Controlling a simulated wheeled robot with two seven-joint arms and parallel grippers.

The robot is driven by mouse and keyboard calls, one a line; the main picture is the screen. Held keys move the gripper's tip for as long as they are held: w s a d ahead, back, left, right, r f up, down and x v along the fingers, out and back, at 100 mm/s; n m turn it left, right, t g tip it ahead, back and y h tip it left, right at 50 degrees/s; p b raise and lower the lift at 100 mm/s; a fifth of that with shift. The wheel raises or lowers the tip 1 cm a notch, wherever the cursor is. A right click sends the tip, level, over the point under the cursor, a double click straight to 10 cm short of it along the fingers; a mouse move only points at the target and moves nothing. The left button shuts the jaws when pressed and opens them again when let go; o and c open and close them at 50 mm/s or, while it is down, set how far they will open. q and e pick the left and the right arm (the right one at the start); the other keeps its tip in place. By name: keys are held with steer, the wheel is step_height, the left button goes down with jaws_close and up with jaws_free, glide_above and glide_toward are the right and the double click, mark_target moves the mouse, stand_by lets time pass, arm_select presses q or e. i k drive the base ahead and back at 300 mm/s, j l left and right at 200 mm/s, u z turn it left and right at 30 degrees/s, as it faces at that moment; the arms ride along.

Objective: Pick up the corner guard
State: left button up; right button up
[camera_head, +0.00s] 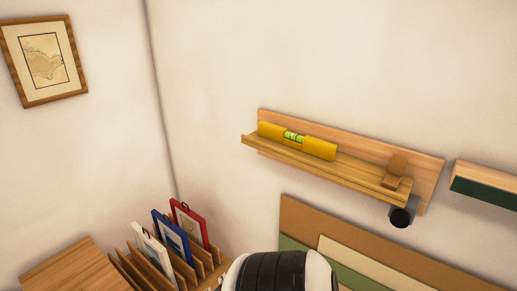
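A small brown angled piece (394,174), which looks like the corner guard, sits at the right end of a wooden wall ledge (330,176). One part stands up against the ledge's back board and a lower part lies towards the front lip. A yellow spirit level (297,140) with a green vial lies on the ledge to its left, with a gap between them. Neither of my grippers shows. A white and black part of my own body fills the bottom middle, well below the ledge.
A round black thing (401,217) is just under the ledge's right end. A green-fronted wooden block or shelf (484,184) is at the right edge. Brown, cream and green boards (330,222) lean below. A slotted rack (128,266) holds white, blue and red frames. A framed map (44,60) hangs left.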

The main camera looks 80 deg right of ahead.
mark_target(393, 177)
steer(key=k+z, duration=0.1)
steer(key=z, duration=3.3)
